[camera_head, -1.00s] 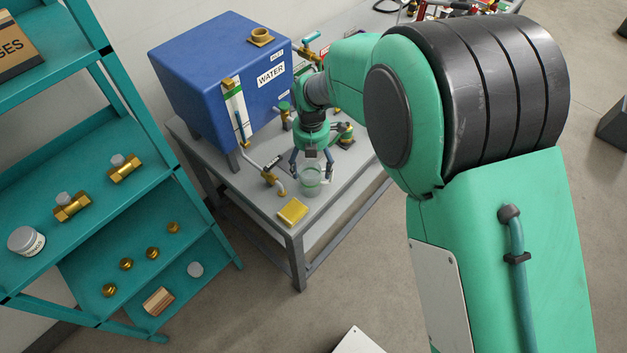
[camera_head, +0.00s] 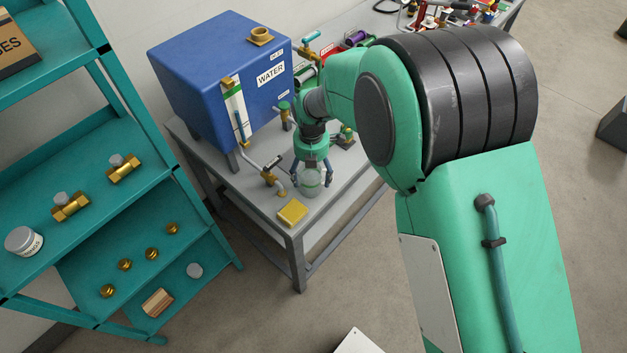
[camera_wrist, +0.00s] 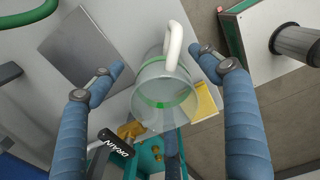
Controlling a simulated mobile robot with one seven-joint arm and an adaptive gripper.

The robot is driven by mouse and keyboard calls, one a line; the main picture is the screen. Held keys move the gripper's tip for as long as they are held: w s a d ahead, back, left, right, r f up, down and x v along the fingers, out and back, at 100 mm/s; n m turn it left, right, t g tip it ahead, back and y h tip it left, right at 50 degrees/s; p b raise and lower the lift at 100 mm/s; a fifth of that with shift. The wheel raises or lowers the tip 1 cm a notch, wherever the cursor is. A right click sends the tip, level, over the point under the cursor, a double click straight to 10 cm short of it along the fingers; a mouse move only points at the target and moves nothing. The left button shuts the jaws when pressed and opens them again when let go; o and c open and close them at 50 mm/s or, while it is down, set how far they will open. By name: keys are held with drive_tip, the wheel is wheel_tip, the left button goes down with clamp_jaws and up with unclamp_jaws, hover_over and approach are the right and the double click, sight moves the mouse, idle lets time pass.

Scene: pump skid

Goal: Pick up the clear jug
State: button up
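The clear jug (camera_head: 309,186) stands near the front edge of the grey bench, beside the yellow sponge-like block. In the wrist view the jug (camera_wrist: 163,92) shows a green band and a white handle at its upper side. My gripper (camera_head: 312,180) is above and around the jug, pointing down. Nothing is held. In the head view the fingers partly hide the jug.
The yellow block (camera_head: 292,212) lies in front of the jug. A drain pipe with a valve (camera_head: 270,172) stands close on its left. The blue water tank (camera_head: 215,85) is behind. A teal shelf (camera_head: 95,235) with brass fittings stands at left. The bench (camera_head: 262,196) is clear around the block.

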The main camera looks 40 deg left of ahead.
drive_tip(key=c, duration=1.2)
drive_tip(key=shift+r, duration=0.15)
drive_tip(key=shift+r, duration=0.6)
drive_tip(key=s+d+r+p, duration=0.2)
drive_tip(key=s+d+r, duration=0.1)
drive_tip(key=s+d, duration=0.6)
drive_tip(key=d, duration=0.4)
drive_tip(key=shift+r, duration=0.25)
drive_tip(key=shift+d, duration=0.1)
